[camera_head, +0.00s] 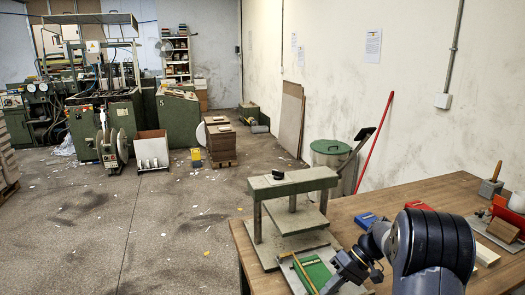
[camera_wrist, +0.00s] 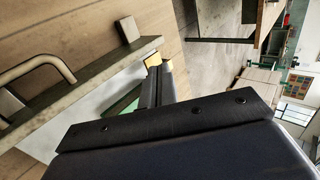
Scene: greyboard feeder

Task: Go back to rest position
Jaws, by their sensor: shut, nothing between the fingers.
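In the head view my arm reaches in from the lower right, over the wooden table (camera_head: 385,202). Whether the gripper touches anything cannot be told.
A blue box (camera_head: 366,219) lies on the table behind my arm. A red tool and wooden block (camera_head: 502,231) are at the right. A green bin (camera_head: 330,152) stands behind the table. Open concrete floor (camera_head: 165,235) lies to the left.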

